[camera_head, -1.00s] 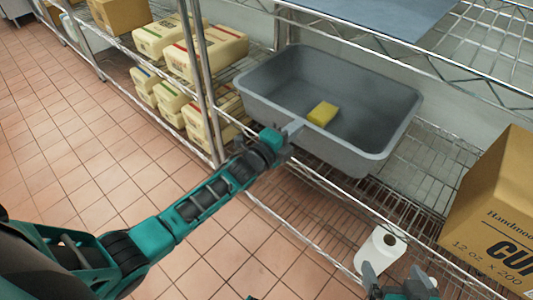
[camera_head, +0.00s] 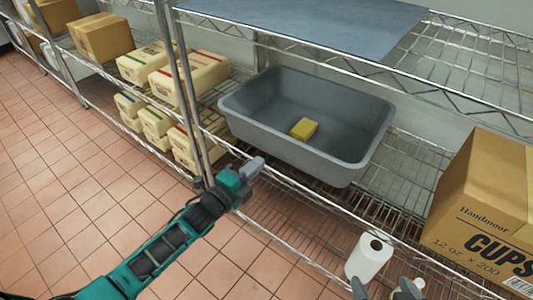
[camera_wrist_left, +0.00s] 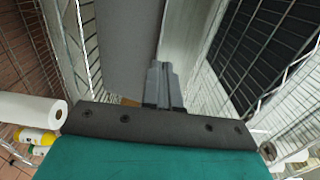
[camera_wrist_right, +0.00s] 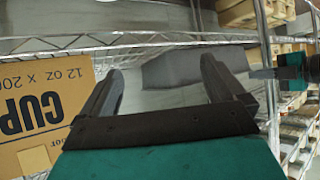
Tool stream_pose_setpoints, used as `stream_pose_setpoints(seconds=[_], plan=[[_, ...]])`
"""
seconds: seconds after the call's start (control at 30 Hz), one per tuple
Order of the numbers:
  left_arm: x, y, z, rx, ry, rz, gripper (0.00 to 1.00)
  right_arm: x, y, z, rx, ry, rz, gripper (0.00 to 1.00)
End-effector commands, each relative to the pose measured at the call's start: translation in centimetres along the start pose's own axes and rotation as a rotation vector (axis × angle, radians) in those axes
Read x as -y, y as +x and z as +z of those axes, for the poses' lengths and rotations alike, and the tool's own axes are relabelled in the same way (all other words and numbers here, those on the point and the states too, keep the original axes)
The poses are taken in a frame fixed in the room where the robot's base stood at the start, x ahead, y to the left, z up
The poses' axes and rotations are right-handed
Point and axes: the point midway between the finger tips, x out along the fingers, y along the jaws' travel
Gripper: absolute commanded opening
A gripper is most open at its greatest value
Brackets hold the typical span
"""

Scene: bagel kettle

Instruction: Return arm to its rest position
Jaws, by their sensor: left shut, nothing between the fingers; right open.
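My left gripper (camera_head: 253,168) is shut and empty in the head view, in front of the wire shelf, below and apart from the grey tub's front left side. It also shows shut in the left wrist view (camera_wrist_left: 162,85). My right gripper (camera_head: 388,290) is at the bottom edge of the head view near the paper roll. It is open and empty in the right wrist view (camera_wrist_right: 160,80). The grey tub (camera_head: 250,117) stands on the shelf with a yellow sponge (camera_head: 304,129) lying inside it.
A cardboard cups box (camera_head: 480,210) stands on the shelf at right. A white paper roll (camera_head: 369,257) is near my right gripper. Several cream packages (camera_head: 190,75) and a brown box (camera_head: 101,38) sit at left. A metal post (camera_head: 186,90) rises left of the tub. The tiled floor (camera_head: 60,190) is clear.

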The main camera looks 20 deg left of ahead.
Motion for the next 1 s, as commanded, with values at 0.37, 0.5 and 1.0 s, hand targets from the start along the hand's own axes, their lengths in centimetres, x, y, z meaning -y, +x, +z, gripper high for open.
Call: stream_pose_setpoints(seconds=[0.37, 0.5, 1.0], plan=[[0.0, -4.1, 0.0, 0.000, -0.001, 0.000, 0.00, -0.1, -0.3, -1.0, -0.007, -0.003, 0.001, 0.97], [0.1, -4.4, -0.2, 0.004, -0.023, 0.007, 0.00, -0.1, -0.5, -1.2, -0.007, -0.006, 0.001, 0.97], [2.1, -16.4, -6.4, 0.432, -1.263, 0.328, 0.00, -2.0, -4.8, -4.2, 0.009, -0.028, 0.055, 0.97]])
